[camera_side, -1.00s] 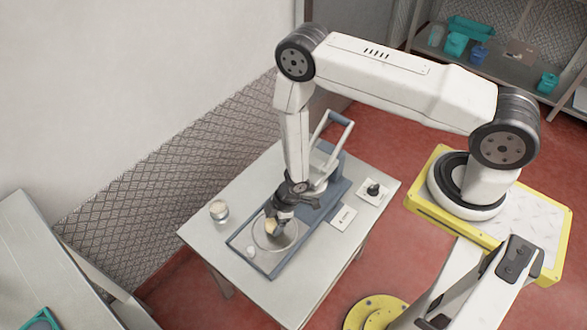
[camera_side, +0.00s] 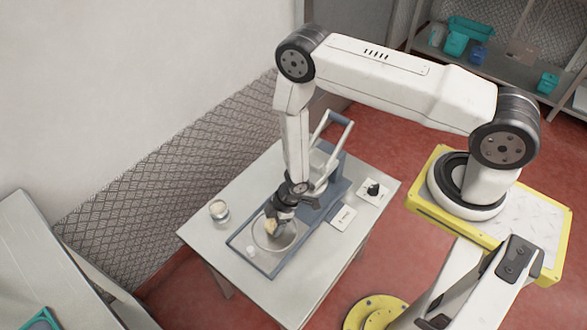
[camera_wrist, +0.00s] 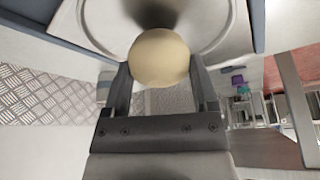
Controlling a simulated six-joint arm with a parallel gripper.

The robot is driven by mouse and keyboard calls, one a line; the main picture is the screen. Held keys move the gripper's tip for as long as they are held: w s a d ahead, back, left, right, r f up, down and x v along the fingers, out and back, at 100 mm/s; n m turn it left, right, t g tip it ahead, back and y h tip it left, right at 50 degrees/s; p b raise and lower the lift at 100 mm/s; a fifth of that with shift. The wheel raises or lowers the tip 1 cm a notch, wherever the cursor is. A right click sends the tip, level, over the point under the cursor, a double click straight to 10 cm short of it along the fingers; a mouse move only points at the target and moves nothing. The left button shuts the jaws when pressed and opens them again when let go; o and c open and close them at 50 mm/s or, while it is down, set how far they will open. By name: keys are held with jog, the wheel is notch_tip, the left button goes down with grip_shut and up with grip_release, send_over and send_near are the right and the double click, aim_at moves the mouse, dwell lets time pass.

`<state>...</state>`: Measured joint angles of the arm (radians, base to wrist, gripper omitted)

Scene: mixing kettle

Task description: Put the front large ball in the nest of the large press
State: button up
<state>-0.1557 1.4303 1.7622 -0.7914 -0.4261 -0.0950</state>
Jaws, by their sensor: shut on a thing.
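My gripper (camera_side: 277,229) is shut on a large cream ball (camera_side: 271,228). The ball also shows between the two fingers in the wrist view (camera_wrist: 159,58). In the side view the ball is over the round dish (camera_side: 291,243) in the blue-grey tray (camera_side: 262,266). I cannot tell whether the ball touches the dish. The press (camera_side: 328,166), with its light lever handle, stands at the far end of the tray, partly hidden behind my arm.
A small round container (camera_side: 219,211) with a pale top stands at the table's left. A white card (camera_side: 343,218) and a black knob on a white plate (camera_side: 373,190) are right of the tray. The table's (camera_side: 305,297) front part is clear.

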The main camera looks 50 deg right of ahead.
jog(key=shift+f, duration=0.6)
dwell(1.2)
jog(key=o, duration=1.2)
jog(key=shift+c, duration=0.2)
jog(key=shift+r, duration=0.1)
jog(key=shift+r, duration=3.4)
